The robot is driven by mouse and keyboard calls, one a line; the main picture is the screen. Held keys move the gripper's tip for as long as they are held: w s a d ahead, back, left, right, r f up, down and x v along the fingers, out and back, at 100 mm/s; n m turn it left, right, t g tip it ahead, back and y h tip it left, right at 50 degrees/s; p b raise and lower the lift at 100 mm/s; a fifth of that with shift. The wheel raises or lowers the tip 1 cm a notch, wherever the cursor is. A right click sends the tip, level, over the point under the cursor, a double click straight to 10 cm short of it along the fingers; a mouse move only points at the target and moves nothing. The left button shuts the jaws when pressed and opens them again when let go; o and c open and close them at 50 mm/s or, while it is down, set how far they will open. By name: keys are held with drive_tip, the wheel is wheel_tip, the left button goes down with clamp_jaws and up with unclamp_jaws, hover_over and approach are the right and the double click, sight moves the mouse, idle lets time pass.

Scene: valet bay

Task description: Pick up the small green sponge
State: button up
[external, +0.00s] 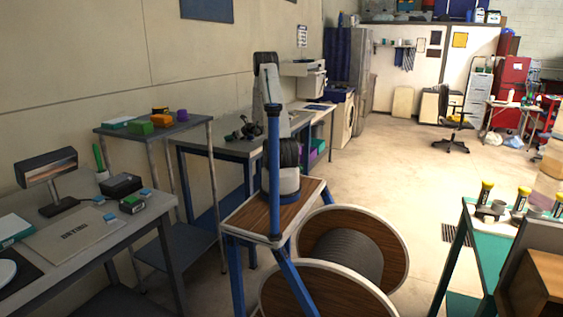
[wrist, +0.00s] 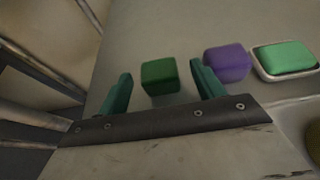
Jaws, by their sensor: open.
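In the wrist view, a small dark green block (wrist: 160,77), which looks like the sponge, lies on a grey surface. My gripper (wrist: 161,82) is open, with one teal finger on each side of the block. Gaps show between the block and both fingers, and it is not held. A lighter green rounded pad (wrist: 286,56) sits in a pale-rimmed dish at the right. A purple block (wrist: 228,65) is between the dish and the green block, just beyond the right finger. In the external view, I cannot make out the fingertips clearly.
In the external view, a shelf table at the left bears a green block (external: 139,128), an orange block (external: 161,121) and a purple item (external: 182,115). A desk with a lamp (external: 47,168) stands in front of it. A large reel (external: 370,245) stands near the front. Open floor lies behind.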

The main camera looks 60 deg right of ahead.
drive_tip(key=x, duration=0.5)
drive_tip(key=shift+w+r, duration=0.1)
drive_tip(key=shift+r, duration=0.15)
drive_tip(key=c, duration=1)
drive_tip(key=shift+c, duration=0.2)
